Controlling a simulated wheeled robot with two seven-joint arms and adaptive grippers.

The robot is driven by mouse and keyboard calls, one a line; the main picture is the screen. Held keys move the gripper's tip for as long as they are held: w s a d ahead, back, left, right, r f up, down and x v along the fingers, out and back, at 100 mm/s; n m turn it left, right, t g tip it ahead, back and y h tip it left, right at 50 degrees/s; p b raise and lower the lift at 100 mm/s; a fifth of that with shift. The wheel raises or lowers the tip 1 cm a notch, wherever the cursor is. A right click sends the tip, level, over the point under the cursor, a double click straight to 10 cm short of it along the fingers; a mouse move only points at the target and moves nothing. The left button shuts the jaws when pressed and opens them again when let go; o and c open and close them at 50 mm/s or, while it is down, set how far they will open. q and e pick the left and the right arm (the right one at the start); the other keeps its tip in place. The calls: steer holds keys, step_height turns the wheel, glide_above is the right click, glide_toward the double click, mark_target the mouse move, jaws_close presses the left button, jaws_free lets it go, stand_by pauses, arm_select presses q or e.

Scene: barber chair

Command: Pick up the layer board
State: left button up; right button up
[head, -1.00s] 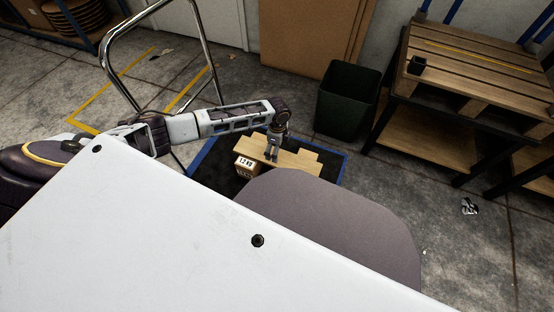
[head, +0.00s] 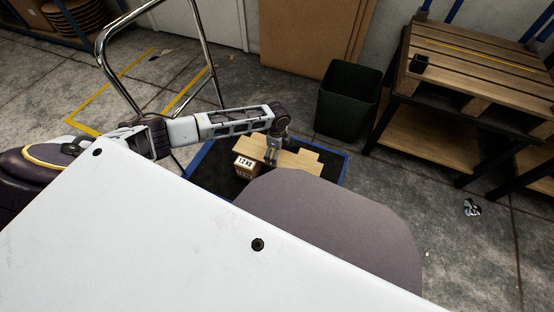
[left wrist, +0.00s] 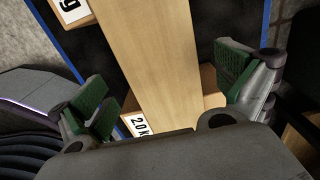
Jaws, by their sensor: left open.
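The layer board (head: 300,161) is a flat, light wooden plank lying across boxes above a dark blue-edged mat. In the left wrist view the board (left wrist: 150,45) runs lengthwise up the middle. My left gripper (head: 270,158) is over the board in the head view. In the left wrist view its green-padded fingers (left wrist: 168,95) are open, one on each side of the board, with visible gaps. I cannot tell how far above the board they are. The board's near part is hidden by my gripper's body. My right gripper is not in view.
A labelled box (head: 244,168) sits at the board's left; another labelled box (left wrist: 136,124) shows under the board. A dark green bin (head: 345,100) stands behind the mat (head: 331,175). A pallet rack (head: 470,75) is at right. A chrome frame (head: 200,50) stands behind my left arm.

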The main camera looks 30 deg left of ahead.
arm_select(q)
steer(key=shift+f+b, duration=0.65)
steer(key=shift+f, duration=0.65)
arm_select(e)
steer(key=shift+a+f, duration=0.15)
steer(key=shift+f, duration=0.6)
arm_select(q)
steer(key=c, duration=1.1)
steer(key=shift+o, duration=0.2)
steer(key=shift+r, duration=0.15)
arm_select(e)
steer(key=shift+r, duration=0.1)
arm_select(q)
step_height(320, 180, up, 10)
steer(key=p, duration=0.5)
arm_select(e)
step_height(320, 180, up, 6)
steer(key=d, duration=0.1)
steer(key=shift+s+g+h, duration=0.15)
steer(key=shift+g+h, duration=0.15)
